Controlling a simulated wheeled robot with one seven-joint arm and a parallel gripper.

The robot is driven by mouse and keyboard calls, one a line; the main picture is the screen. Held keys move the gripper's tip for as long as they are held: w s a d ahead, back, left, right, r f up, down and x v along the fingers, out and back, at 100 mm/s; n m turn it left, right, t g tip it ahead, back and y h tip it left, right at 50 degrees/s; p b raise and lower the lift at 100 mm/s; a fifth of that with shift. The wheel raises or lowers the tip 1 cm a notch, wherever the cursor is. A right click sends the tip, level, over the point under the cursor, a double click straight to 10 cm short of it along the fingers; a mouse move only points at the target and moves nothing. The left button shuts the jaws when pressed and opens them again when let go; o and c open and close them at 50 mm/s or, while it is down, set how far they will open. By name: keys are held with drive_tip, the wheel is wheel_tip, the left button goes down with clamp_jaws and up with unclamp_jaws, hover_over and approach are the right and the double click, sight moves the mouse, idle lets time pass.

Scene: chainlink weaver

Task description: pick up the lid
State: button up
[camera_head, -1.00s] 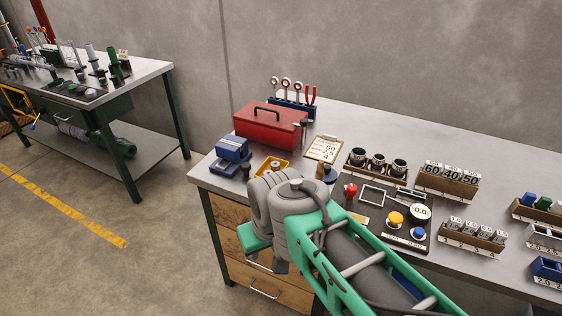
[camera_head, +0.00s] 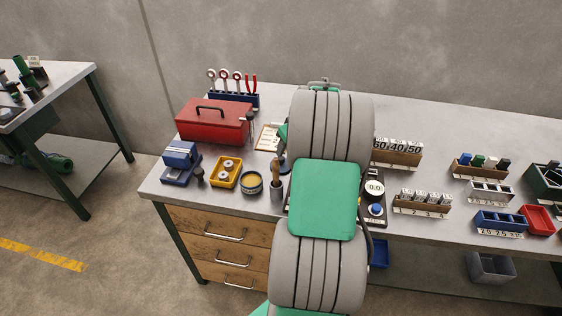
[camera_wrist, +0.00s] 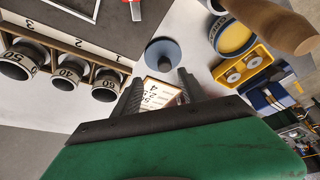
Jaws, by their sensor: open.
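A blue-grey round disc with a dark knob at its middle, which looks like the lid (camera_wrist: 163,54), lies on the bench in the wrist view. My gripper (camera_wrist: 160,82) is open and empty in the wrist view. The lid shows just beyond its fingertips, apart from them. A white number card (camera_wrist: 160,92) shows between the fingers.
A round yellow tin (camera_head: 252,183), a brush in a cup (camera_head: 277,190) and a yellow tray (camera_head: 226,172) stand left of my arm. The wooden brush handle (camera_wrist: 268,22) reaches up near the wrist camera. A red toolbox (camera_head: 213,122) is at the back left.

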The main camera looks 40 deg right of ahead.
sight(282, 159)
drive_tip(key=x, duration=0.2)
drive_tip(key=p+x, duration=0.1)
drive_tip(key=x, duration=0.1)
drive_tip(key=p+x, duration=0.1)
drive_tip(key=x, duration=0.1)
drive_tip(key=shift+w+a+f, duration=0.2)
drive_tip(key=shift+w+a, duration=0.05)
drive_tip(key=shift+a, duration=0.15)
drive_tip(key=shift+c, duration=0.4)
clamp_jaws()
